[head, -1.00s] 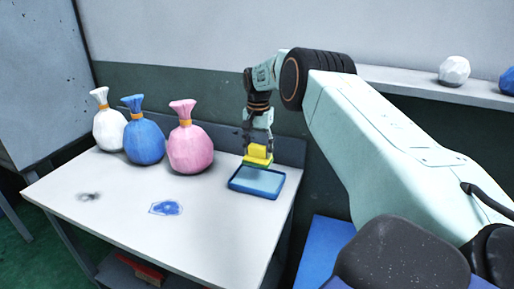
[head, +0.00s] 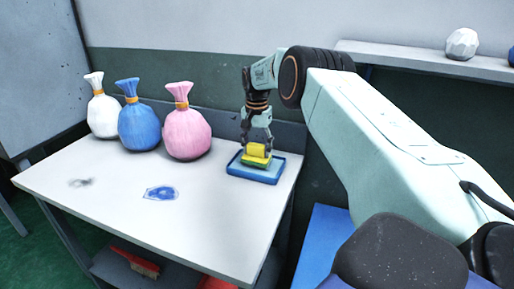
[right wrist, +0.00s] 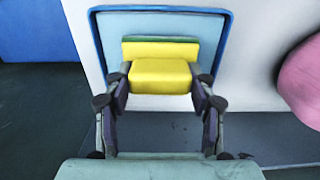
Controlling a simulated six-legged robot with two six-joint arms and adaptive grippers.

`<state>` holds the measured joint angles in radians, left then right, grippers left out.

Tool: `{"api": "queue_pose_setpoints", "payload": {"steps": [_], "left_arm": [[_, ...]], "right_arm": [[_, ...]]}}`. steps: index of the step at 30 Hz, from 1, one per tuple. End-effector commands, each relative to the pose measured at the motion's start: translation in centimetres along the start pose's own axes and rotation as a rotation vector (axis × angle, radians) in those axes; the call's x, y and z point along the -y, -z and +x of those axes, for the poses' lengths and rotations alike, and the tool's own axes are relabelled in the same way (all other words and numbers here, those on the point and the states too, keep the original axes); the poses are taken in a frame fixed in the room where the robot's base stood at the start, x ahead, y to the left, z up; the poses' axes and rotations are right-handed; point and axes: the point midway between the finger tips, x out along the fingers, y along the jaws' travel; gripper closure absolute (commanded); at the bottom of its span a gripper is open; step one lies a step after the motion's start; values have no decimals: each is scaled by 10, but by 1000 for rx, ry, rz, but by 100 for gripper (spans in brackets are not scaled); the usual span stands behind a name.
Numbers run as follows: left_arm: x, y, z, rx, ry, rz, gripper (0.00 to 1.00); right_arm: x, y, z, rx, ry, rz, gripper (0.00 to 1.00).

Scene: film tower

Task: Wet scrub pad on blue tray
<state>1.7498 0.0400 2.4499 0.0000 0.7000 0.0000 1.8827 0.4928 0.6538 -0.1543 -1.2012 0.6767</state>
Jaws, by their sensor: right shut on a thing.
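The scrub pad (head: 257,160) has a yellow block on top and a green layer below. My right gripper (head: 256,147) is shut on its yellow block. The pad is over the blue tray (head: 275,180), low and seemingly at its floor; I cannot tell for sure whether it touches. In the right wrist view the yellow block of the pad (right wrist: 160,75) sits between the fingers of my right gripper (right wrist: 160,84), in front of the blue tray (right wrist: 228,40) with its light-blue floor. My left gripper is not in view.
White (head: 103,115), blue (head: 139,128) and pink (head: 187,133) tied bags stand at the table's back. A blue stain (head: 161,193) and a grey smudge (head: 80,183) mark the white tabletop (head: 120,205). A red brush (head: 135,262) lies below. A shelf (head: 410,58) is at right.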

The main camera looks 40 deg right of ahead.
Motion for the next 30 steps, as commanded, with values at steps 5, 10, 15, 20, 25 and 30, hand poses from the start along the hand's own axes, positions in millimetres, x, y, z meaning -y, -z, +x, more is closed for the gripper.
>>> {"api": "queue_pose_setpoints", "payload": {"steps": [5,10,15,20,25,30], "left_arm": [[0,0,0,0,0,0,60],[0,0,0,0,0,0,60],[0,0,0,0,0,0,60],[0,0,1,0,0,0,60],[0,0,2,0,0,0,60],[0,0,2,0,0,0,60]], "right_arm": [[0,0,0,0,0,0,69],[0,0,0,0,0,0,69],[0,0,1,0,0,0,69],[0,0,3,0,0,0,69],[0,0,4,0,0,0,69],[0,0,6,0,0,0,69]]}}
